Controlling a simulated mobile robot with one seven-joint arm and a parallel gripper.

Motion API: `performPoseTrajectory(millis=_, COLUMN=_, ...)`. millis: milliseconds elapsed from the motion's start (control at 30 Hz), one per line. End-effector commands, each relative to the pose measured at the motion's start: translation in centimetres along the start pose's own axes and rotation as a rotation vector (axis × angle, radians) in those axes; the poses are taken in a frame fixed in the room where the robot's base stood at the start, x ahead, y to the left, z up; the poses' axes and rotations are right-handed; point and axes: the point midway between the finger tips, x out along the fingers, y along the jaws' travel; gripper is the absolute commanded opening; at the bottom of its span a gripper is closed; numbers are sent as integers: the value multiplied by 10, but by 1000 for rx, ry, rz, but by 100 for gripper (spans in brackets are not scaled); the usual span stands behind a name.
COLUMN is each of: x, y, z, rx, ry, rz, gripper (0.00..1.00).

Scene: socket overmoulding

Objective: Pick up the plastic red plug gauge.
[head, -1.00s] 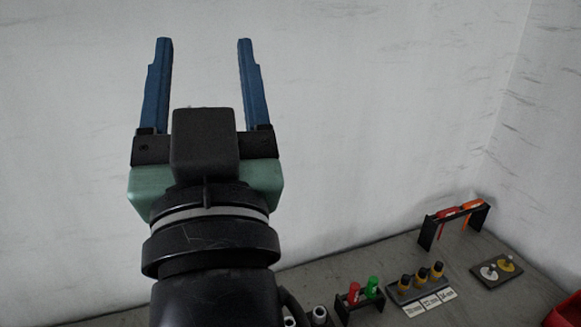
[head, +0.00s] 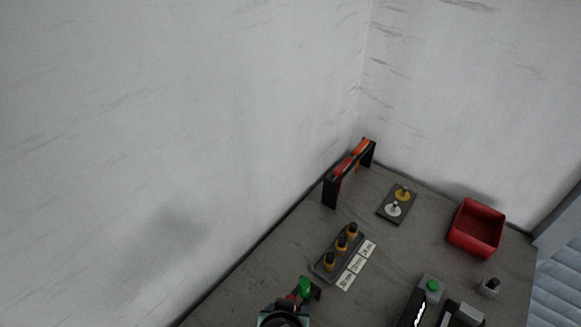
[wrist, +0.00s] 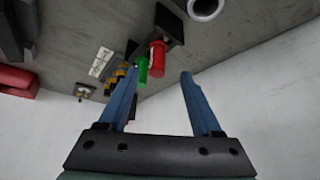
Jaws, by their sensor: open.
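The red plug gauge (wrist: 157,54) is a red cylinder in the wrist view. It sits in a small black holder (wrist: 169,24) beside a green one (wrist: 142,70). In the head view the green piece (head: 305,286) shows at the bottom, and only a sliver of red (head: 293,297) shows beside it, mostly hidden by my gripper. My gripper (wrist: 160,75) is open, its blue fingers apart with nothing between them. In the wrist view the red gauge appears beyond the fingertips, between their lines. I see no contact.
A block with three yellow-and-black pieces (head: 341,241) and size labels stands close by. Behind are a black rack with red and orange tools (head: 325,191), a plate with two knobs (head: 395,215) and a red bin (head: 477,244). The wall runs close along the table's left edge.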

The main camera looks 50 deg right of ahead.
Motion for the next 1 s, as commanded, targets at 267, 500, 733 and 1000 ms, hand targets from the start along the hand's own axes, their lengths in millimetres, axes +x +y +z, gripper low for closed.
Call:
performPoseTrajectory(millis=267, x=21, y=0, z=-1, rx=-1, ry=2, rz=-2, gripper=66)
performPoseTrajectory(millis=500, x=46, y=5, z=-1, rx=-1, ry=0, rz=0, gripper=66)
performPoseTrajectory(millis=733, x=69, y=5, z=0, rx=-1, ry=3, rz=-2, gripper=66)
performPoseTrajectory(millis=1000, x=72, y=5, z=0, rx=-2, ry=4, rz=-3, gripper=66)
